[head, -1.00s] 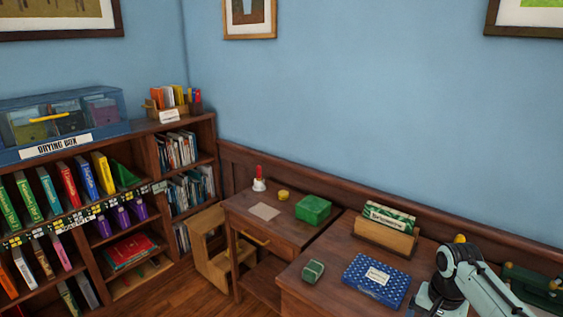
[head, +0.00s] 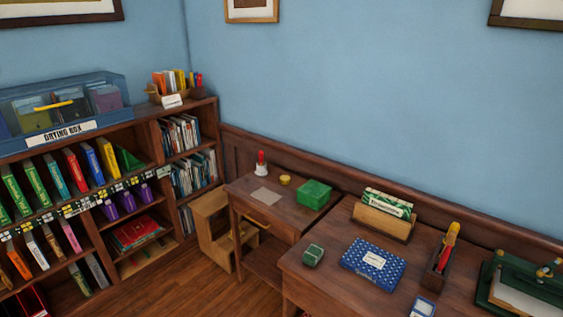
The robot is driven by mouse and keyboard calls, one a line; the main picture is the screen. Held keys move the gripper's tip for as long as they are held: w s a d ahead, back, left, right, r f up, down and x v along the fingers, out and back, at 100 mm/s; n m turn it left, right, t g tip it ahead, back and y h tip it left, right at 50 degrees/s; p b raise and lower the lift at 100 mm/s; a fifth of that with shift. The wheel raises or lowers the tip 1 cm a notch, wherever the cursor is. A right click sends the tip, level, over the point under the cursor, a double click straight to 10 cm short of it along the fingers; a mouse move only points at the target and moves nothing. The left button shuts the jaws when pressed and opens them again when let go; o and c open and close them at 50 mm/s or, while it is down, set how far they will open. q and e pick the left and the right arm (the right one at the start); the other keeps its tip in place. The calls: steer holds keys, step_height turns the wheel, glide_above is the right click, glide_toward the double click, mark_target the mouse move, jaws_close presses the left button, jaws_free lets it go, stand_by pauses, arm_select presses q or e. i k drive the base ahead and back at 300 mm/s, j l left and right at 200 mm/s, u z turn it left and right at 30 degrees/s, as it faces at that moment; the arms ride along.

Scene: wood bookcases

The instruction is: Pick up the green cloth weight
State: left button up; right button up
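A small green cloth weight (head: 313,255) with a pale band lies near the left front edge of the dark wooden desk (head: 330,285). It sits left of a blue spotted box (head: 373,264) with a white label. Nothing touches it. A larger green box (head: 314,195) rests on the lower side table (head: 238,192) behind it. Neither of my grippers shows in the head view.
A wooden card holder (head: 383,223), a pen tray (head: 440,262) and a green press-like device (head: 522,287) stand on the desk. A wooden step stool (head: 213,232) stands beside the side table. Bookcases (head: 85,215) fill the left. The floor (head: 190,285) in front is clear.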

mark_target(313, 255)
steer(key=z, duration=0.45)
steer(key=i+j+z, duration=0.15)
steer(key=z, duration=0.2)
steer(key=j+z, duration=0.4)
steer(key=i+j+z, duration=0.15)
steer(key=z, duration=0.2)
steer(key=j+z, duration=0.4)
steer(key=j, duration=0.8)
steer(key=k+j+z, duration=0.15)
steer(key=j, duration=0.95)
steer(key=i, duration=0.05)
